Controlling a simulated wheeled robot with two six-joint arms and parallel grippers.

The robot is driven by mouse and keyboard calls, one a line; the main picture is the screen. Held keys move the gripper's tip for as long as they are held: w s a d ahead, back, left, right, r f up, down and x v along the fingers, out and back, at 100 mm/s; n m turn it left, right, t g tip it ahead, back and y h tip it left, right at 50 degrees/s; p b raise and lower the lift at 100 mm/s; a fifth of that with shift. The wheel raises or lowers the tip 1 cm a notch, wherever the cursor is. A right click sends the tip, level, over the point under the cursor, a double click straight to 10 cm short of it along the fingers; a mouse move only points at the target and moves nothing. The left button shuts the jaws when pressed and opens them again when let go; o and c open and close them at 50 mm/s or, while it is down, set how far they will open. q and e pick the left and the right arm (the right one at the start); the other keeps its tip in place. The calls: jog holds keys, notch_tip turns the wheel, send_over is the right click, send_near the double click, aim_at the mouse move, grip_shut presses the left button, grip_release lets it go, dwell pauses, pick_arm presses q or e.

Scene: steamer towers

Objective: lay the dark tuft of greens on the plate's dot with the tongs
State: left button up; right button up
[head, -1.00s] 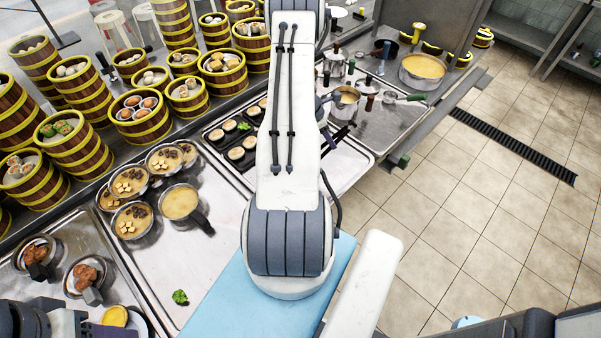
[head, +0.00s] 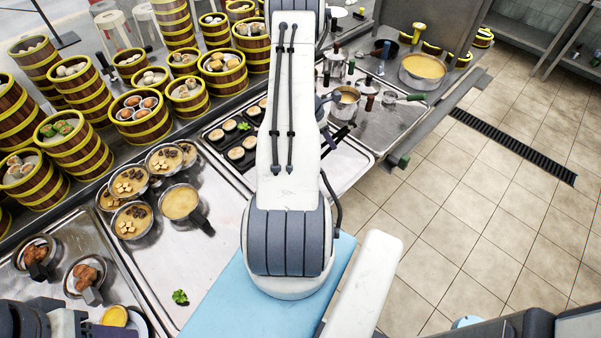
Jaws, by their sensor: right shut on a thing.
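A small tuft of greens (head: 180,297) lies on the metal counter left of the blue board. A plate (head: 143,318) shows only in part at the bottom left, with a round yellow piece (head: 114,315) over it; its dot cannot be made out. My right arm fills the middle, and its gripper is largely hidden; a dark slim shape (head: 341,134) beside the forearm may be it or the tongs. The tongs are not clearly visible. Dark parts of my left arm are at the bottom left corner; its fingertips cannot be made out.
Several steamer towers (head: 75,150) stand along the back left. Pans of soup (head: 180,202) and two pans of fried pieces (head: 86,274) stand on the counter. A dark tray (head: 215,136) of round items is partly behind my arm. The blue board (head: 222,300) is bare.

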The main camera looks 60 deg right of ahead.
dwell(0.5)
notch_tip(320, 180, up, 6)
jog(key=p, duration=0.4)
jog(key=shift+f, duration=0.2)
grip_shut()
